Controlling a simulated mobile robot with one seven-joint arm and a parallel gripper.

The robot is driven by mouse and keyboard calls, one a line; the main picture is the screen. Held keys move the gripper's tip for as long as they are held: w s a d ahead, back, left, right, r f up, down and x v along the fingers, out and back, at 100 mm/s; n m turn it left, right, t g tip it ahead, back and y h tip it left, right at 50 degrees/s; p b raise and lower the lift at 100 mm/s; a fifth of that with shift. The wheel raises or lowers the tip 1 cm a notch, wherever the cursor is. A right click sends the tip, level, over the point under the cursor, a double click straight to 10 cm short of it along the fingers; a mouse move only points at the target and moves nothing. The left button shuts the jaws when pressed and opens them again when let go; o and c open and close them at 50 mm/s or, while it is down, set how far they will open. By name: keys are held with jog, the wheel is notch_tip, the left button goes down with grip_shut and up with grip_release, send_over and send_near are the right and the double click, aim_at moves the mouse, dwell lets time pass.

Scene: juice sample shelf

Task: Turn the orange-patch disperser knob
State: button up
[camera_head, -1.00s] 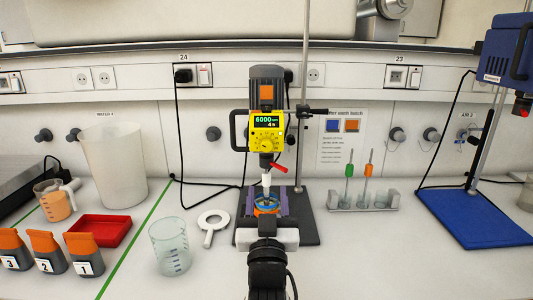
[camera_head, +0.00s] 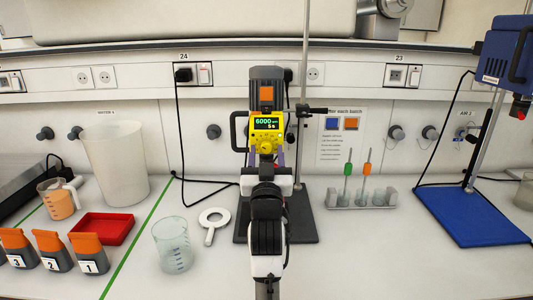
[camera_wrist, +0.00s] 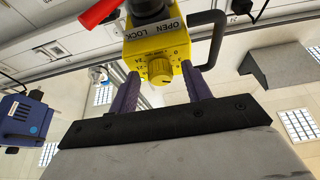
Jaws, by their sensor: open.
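The disperser, with a yellow face and an orange patch (camera_head: 266,94) on its grey motor housing, stands upright at the centre back. Its lit display (camera_head: 266,123) reads 6000. Its yellow knob (camera_wrist: 160,70) shows in the wrist view, below the "OPEN LOCK" label. My gripper (camera_wrist: 158,76) is open, with one purple finger on each side of the knob. I cannot tell whether either finger touches it. In the head view my gripper (camera_head: 267,158) is in front of the lower face and hides the disperser's shaft and the vessel below.
A clamp stand rod (camera_head: 304,60) rises right of the disperser. A blue-based device (camera_head: 475,215) stands at the far right. A tube rack (camera_head: 345,200) holds coloured tools.

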jog(key=shift+c, duration=0.4)
jog(key=c, duration=0.9)
jog(key=shift+d+f+n+y+b, duration=0.15)
jog(key=shift+n+y+b, duration=0.3)
jog(key=shift+n, duration=0.5)
jog(key=shift+d+r+n+y+b, duration=0.1)
jog(key=shift+n+y+b, duration=0.35)
jog(key=shift+n, duration=0.5)
jog(key=n+y+b, duration=0.1)
jog(key=n, duration=0.1)
jog(key=n+g+y+b, duration=0.1)
jog(key=n, duration=0.2)
jog(key=shift+d+y+b, duration=0.1)
jog(key=shift+y+b, duration=0.3)
jog(key=n+b, duration=0.1)
jog(key=n, duration=0.1)
jog(key=n+g+y+b, duration=0.1)
jog(key=n, duration=0.2)
jog(key=n+g+y+b, duration=0.1)
jog(key=n, duration=0.1)
jog(key=shift+d+r+b, duration=0.1)
jog(key=shift+r+b, duration=0.15)
jog(key=shift+b, duration=0.05)
jog(key=shift+n, duration=0.4)
